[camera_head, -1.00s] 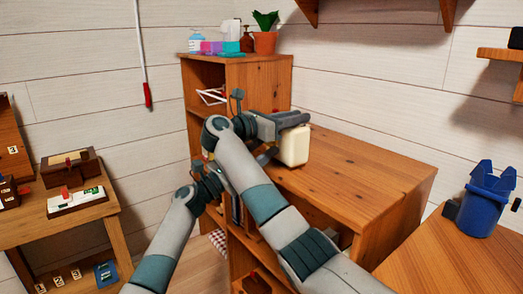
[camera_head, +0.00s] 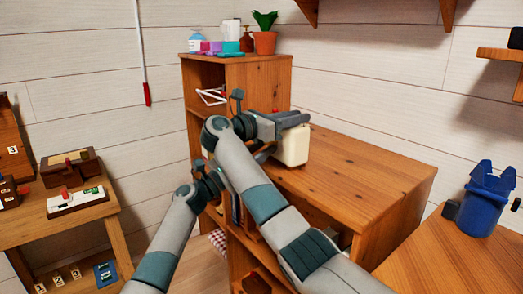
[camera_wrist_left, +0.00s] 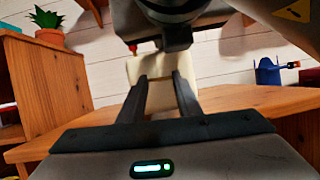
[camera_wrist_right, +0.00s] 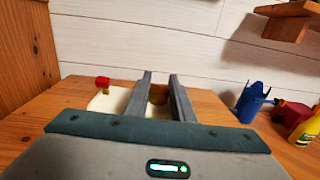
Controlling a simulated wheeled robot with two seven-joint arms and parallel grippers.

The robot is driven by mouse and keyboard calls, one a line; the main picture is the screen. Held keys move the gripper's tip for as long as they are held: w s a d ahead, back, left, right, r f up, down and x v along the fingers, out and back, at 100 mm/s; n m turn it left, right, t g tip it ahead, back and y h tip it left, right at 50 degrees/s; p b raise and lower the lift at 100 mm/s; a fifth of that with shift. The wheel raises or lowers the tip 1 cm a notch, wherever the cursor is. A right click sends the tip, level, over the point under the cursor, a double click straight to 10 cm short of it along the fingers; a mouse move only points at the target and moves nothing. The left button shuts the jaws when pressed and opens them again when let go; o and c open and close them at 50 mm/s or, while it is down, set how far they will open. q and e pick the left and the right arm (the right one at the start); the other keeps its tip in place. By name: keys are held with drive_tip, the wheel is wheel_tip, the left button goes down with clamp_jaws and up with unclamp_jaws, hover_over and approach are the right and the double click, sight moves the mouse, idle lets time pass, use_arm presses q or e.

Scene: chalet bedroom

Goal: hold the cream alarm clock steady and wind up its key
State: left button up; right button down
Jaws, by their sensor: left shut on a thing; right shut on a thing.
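The cream alarm clock (camera_head: 292,148) stands on the low wooden cabinet top, partly hidden behind my right gripper (camera_head: 291,119) in the head view. In the left wrist view, the clock (camera_wrist_left: 149,64) is between the fingers of my left gripper (camera_wrist_left: 160,80), which is shut on it. In the head view the left gripper is mostly hidden behind my right arm. In the right wrist view, my right gripper (camera_wrist_right: 160,80) is shut on the brownish key (camera_wrist_right: 158,95). The clock body (camera_wrist_right: 112,100) and its red top button (camera_wrist_right: 103,81) show left of the fingers.
The cabinet top (camera_head: 365,175) is clear to the right of the clock. A taller shelf unit (camera_head: 262,82) stands behind it, with a potted plant (camera_head: 265,41) and bottles on top. A blue container (camera_head: 481,205) stands on a table at the right.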

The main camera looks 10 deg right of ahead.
use_arm(q)
drive_tip(key=shift+w+a+r+m+g+y, duration=0.15)
drive_tip(key=shift+m+g+y, duration=0.85)
drive_tip(key=shift+m, duration=2.9)
drive_tip(key=shift+w+r+m+g+y, duration=0.2)
drive_tip(key=shift+m+g, duration=1.45)
drive_tip(key=shift+m, duration=2.25)
drive_tip(key=shift+w+a+r+m+g+y, duration=0.15)
drive_tip(key=shift+m+g+y, duration=0.85)
drive_tip(key=shift+m, duration=2.9)
drive_tip(key=shift+g+h, duration=0.3)
drive_tip(key=shift+g, duration=0.15)
drive_tip(key=o, duration=1)
drive_tip(key=shift+o, duration=0.2)
drive_tip(key=shift+d+r, duration=0.1)
drive_tip(key=shift+r, duration=0.05)
drive_tip(key=shift+r, duration=0.1)
